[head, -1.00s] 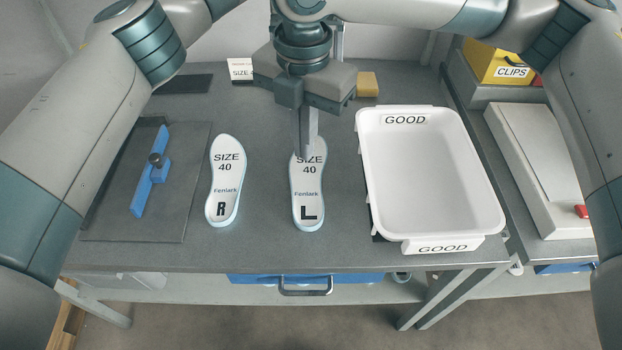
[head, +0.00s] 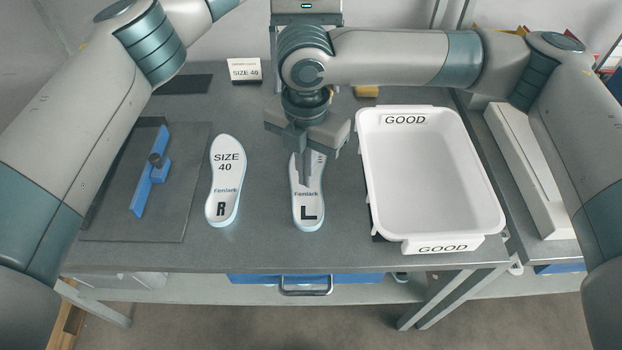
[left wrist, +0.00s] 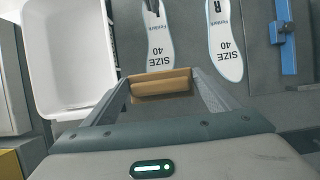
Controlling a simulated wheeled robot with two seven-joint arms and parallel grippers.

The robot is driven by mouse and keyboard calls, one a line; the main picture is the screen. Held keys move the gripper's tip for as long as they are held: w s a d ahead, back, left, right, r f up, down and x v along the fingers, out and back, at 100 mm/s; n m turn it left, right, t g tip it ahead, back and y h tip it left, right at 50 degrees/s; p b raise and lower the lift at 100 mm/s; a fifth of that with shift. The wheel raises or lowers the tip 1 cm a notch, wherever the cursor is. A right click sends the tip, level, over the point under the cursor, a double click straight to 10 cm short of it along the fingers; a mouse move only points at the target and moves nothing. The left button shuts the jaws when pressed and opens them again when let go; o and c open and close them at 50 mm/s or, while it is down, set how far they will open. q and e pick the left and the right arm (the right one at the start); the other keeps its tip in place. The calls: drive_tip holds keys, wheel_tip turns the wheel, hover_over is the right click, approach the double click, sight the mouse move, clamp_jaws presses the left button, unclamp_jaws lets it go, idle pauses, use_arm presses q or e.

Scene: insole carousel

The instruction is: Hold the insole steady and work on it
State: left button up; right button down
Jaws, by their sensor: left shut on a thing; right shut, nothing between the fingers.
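The left insole (head: 308,202), white and marked L, lies flat on the grey table. The right insole (head: 225,190), marked R, lies left of it. Both also show in the left wrist view, the left one (left wrist: 158,42) and the right one (left wrist: 226,50). My right gripper (head: 305,182) is shut and empty. Its fingertips are over the left insole's middle and hide part of its print; I cannot tell whether they touch. In the left wrist view my left gripper (left wrist: 160,94) is shut on a tan block (left wrist: 160,82).
A white GOOD bin (head: 364,150) stands right of the left insole. A dark mat (head: 190,205) with a blue bar tool (head: 140,198) lies at the left. A SIZE 40 card (head: 244,70) stands at the back. A yellowish block (head: 367,92) is partly hidden behind my right arm.

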hover_over(307, 202)
drive_tip(key=shift+f, duration=2.25)
drive_tip(key=shift+f, duration=0.95)
idle(0.7)
idle(1.0)
wheel_tip(307, 202, up, 11)
idle(1.1)
wheel_tip(307, 202, up, 12)
idle(0.8)
